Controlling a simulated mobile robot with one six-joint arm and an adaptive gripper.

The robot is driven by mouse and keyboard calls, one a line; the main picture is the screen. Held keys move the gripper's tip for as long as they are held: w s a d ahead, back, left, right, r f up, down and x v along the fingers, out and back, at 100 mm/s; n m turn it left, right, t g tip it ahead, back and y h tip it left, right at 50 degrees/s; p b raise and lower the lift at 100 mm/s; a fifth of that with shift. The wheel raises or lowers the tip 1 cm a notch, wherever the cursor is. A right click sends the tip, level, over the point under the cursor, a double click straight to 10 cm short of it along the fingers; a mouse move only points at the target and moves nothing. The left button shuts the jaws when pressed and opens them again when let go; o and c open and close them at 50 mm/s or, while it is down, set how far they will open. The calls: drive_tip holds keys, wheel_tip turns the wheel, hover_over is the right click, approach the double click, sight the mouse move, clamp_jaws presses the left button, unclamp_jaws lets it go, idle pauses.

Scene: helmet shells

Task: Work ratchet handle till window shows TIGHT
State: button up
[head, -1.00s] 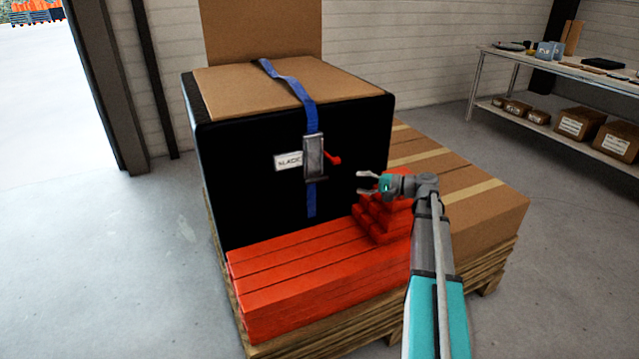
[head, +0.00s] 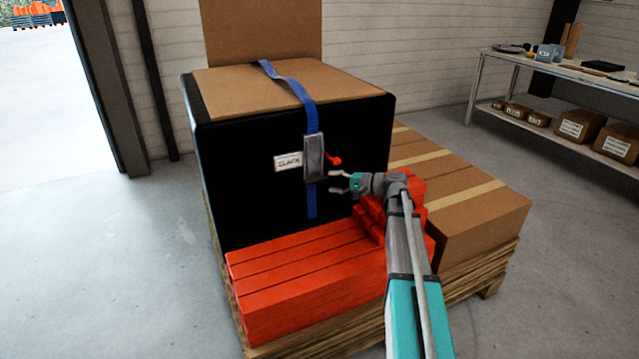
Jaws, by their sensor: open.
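A grey ratchet (head: 313,157) sits on a blue strap (head: 292,84) on the front of a large black box (head: 240,170). Its red handle (head: 333,160) sticks out to the right. A white label window (head: 288,162) lies just left of the ratchet; it seems to read SLACK, but the letters are blurred. My gripper (head: 336,182) is open and empty. Its fingers point left, just below and beside the red handle, apart from it as far as I can tell.
Red stacked pieces (head: 300,265) lie in front of the black box, with a smaller red pile partly behind my arm. Cardboard boxes (head: 480,205) fill the pallet's right side. A shelf table (head: 570,70) stands at the back right. The floor at left is clear.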

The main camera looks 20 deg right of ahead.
sight(321, 181)
drive_tip(key=shift+x, duration=2.55)
drive_tip(key=shift+c, duration=0.2)
clamp_jaws()
